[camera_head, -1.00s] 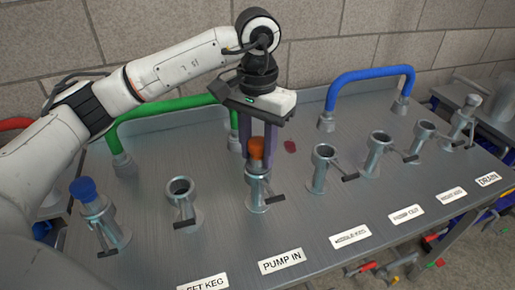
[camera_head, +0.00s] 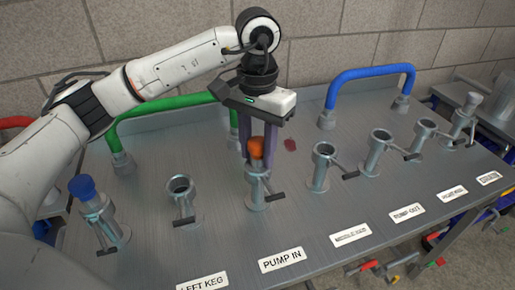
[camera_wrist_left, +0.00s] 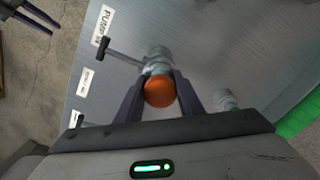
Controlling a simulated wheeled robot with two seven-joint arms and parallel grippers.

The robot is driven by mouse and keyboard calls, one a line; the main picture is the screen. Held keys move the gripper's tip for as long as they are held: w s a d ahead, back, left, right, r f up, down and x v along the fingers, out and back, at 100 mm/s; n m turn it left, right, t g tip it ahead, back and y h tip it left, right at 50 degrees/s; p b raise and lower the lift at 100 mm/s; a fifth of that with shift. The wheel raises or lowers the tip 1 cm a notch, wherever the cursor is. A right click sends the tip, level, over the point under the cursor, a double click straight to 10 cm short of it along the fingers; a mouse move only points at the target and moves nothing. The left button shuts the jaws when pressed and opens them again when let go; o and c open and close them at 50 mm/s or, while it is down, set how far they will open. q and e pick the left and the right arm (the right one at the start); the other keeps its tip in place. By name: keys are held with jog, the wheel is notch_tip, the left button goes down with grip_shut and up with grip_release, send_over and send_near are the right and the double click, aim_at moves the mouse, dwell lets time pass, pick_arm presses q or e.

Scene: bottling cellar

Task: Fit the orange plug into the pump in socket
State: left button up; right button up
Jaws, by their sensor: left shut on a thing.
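The orange plug (camera_head: 256,148) is upright at the mouth of the pump in socket (camera_head: 257,190), a grey metal post with a side lever behind the PUMP IN label (camera_head: 282,260). My left gripper (camera_head: 258,154) points down with its purple fingers shut on the plug. In the left wrist view the plug (camera_wrist_left: 159,91) is a round orange end between the fingers, in line with the socket (camera_wrist_left: 157,60). How deep the plug sits is hidden. The purple fingers of my right gripper (camera_wrist_left: 38,18) show at the top left of the left wrist view, apart and empty.
An empty left keg socket (camera_head: 181,187) is to the left, and a post with a blue plug (camera_head: 82,187) is farther left. The middle keg socket (camera_head: 322,158) and several more posts stand to the right. Green (camera_head: 165,104) and blue (camera_head: 368,74) hoses arch behind.

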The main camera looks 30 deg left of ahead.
pick_arm(q)
jog(key=shift+f, duration=0.1)
jog(key=o, duration=1.2)
jog(key=shift+c, duration=0.2)
notch_tip(320, 180, up, 10)
jog(key=shift+r+p, duration=0.2)
jog(key=shift+p, duration=0.1)
jog(key=shift+s+f, duration=0.1)
